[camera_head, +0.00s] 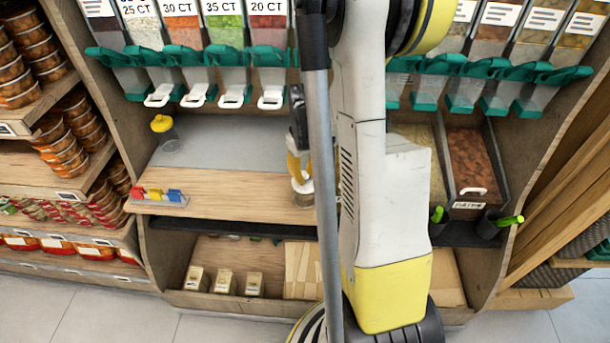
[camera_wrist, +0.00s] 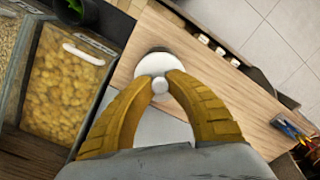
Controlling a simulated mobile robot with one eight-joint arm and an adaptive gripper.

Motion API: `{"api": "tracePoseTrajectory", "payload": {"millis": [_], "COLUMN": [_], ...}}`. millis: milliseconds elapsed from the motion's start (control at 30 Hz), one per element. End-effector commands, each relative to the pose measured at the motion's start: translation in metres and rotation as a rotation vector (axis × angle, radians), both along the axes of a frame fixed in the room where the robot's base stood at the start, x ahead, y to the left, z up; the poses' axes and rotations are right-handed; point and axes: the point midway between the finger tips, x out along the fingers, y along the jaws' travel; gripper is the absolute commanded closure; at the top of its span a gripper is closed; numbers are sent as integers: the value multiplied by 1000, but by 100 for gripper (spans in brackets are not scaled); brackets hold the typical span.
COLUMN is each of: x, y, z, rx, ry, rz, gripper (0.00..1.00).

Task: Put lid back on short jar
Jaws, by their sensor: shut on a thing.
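My gripper (camera_head: 300,178) reaches down over the wooden counter, partly hidden by my arm in the head view. In the wrist view my gripper (camera_wrist: 160,84) has its two yellow fingers closed on the round knob of a white lid (camera_wrist: 153,64). The white lid (camera_head: 302,186) also shows in the head view. Directly below it stands a clear short jar (camera_head: 303,200) on the counter, partly hidden by my arm. The lid is at or just above the jar's mouth; I cannot tell whether they touch.
A small rack with red, yellow and blue clips (camera_head: 160,196) is at the front left. A bin of yellowish food (camera_wrist: 65,80) lies beside the counter. The counter's middle left (camera_head: 235,190) is clear.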

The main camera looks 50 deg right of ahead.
Motion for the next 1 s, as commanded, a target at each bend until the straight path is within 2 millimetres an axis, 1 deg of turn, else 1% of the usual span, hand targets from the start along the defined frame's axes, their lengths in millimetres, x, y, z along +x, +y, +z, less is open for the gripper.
{"api": "tracePoseTrajectory", "payload": {"millis": [200, 233, 267, 300, 500, 567, 600, 867, 1000], "x": [0, 0, 0, 0, 0, 0, 0, 0, 0], "y": [0, 0, 0, 0, 0, 0, 0, 0, 0], "z": [0, 0, 0, 0, 0, 0, 0, 0, 4], "rx": [0, 0, 0, 0, 0, 0, 0, 0, 0], "ry": [0, 0, 0, 0, 0, 0, 0, 0, 0], "rz": [0, 0, 0, 0, 0, 0, 0, 0, 0], "gripper": [100, 75, 66, 59, 59, 42, 35, 35, 35]}}
